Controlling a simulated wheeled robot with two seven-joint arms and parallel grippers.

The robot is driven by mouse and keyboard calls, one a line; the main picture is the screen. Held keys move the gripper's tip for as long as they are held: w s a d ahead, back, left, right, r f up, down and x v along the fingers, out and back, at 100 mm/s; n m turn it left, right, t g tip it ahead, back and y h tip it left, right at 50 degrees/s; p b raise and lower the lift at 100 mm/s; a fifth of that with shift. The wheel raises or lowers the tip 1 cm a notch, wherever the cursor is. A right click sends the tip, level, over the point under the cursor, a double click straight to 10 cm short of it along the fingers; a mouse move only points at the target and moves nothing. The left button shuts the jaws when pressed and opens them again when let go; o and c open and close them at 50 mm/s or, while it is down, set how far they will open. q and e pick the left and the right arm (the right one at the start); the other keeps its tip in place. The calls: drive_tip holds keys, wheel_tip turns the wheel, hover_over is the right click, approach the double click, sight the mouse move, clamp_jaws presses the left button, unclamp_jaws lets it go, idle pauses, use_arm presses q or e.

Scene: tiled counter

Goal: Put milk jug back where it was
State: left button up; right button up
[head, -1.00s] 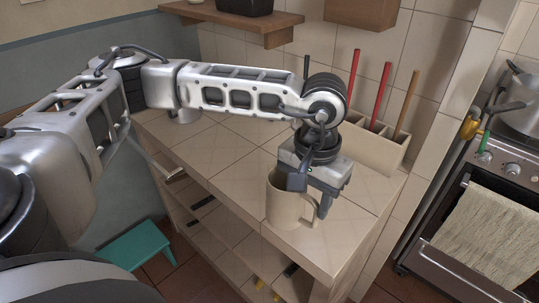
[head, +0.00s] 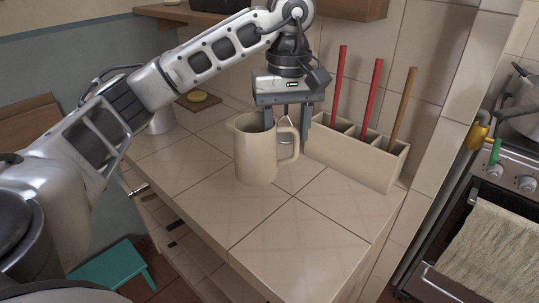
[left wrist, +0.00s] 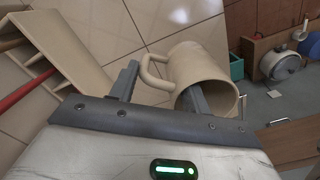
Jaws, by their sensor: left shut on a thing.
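The beige milk jug (head: 256,155) is upright at the middle of the tiled counter (head: 300,237). My left gripper (head: 288,127) comes down on it from above and is shut on its handle side. In the left wrist view the jug (left wrist: 197,66) shows its open mouth and handle. One finger of the left gripper (left wrist: 163,80) reaches into the mouth and the other is outside by the handle. I cannot tell whether the jug's base touches the counter. My right gripper is not in view.
A beige utensil box (head: 355,155) with red and brown sticks stands against the wall, right of the jug. A metal vessel (head: 160,122) and a board with a yellow item (head: 197,98) are at the back left. The front counter is clear. A stove (head: 490,205) stands right.

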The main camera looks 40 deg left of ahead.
use_arm(q)
drive_tip(key=w+a+f, duration=0.3)
drive_tip(key=a+f, duration=0.2)
drive_tip(key=f, duration=0.4)
drive_tip(key=shift+a+f, duration=0.15)
drive_tip(key=shift+f, duration=0.15)
drive_tip(key=shift+w, duration=0.1)
drive_tip(key=shift+f, duration=0.2)
drive_tip(key=o, duration=1.2)
drive_tip(key=shift+o, duration=0.2)
